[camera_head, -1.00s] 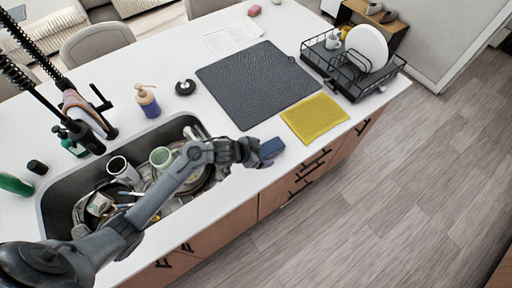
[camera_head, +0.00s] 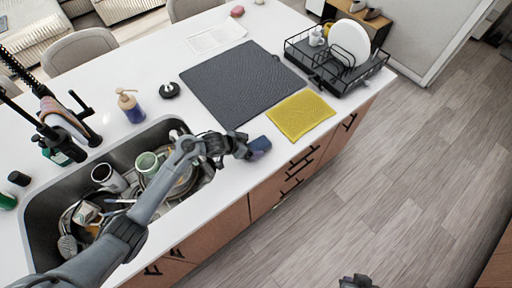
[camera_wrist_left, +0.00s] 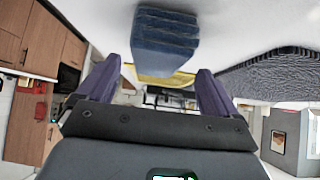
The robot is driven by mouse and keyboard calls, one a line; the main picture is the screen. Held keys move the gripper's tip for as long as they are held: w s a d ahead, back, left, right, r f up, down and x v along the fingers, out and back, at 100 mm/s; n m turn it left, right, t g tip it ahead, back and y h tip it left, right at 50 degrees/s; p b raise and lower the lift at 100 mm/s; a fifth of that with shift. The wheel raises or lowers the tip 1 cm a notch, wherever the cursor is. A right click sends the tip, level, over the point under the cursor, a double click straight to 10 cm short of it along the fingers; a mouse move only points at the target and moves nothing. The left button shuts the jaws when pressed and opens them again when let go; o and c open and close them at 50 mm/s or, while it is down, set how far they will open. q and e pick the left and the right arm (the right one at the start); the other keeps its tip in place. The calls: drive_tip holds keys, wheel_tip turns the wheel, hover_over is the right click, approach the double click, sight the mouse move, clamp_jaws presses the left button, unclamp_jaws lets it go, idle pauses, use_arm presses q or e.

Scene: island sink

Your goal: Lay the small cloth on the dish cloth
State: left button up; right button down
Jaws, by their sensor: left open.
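A small blue folded-looking block, perhaps the small cloth (camera_head: 259,147), lies on the white counter near its front edge. In the left wrist view it (camera_wrist_left: 166,42) shows layered ridges and lies just ahead of the fingers. My left gripper (camera_head: 244,147) is beside it, fingers apart and empty; both purple-grey fingers show in the left wrist view (camera_wrist_left: 158,70). A flat yellow cloth (camera_head: 300,115) lies right of the blue block, apart from it. A large dark grey textured mat (camera_head: 243,82) lies behind both. Only a dark tip of what looks like my right gripper (camera_head: 358,282) shows at the bottom edge.
The sink (camera_head: 40,200) left of the blue block is full of dishes, partly under my left arm. A black dish rack (camera_head: 335,75) with a white plate (camera_head: 350,40) stands behind the yellow cloth. A soap bottle (camera_head: 131,106) and black faucet stand behind the sink.

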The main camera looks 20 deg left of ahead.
sight(255, 145)
use_arm(q)
drive_tip(key=shift+x, duration=1.9)
drive_tip(key=shift+d, duration=0.15)
drive_tip(key=c, duration=1.1)
drive_tip(key=shift+r, duration=0.1)
drive_tip(key=shift+c, duration=0.2)
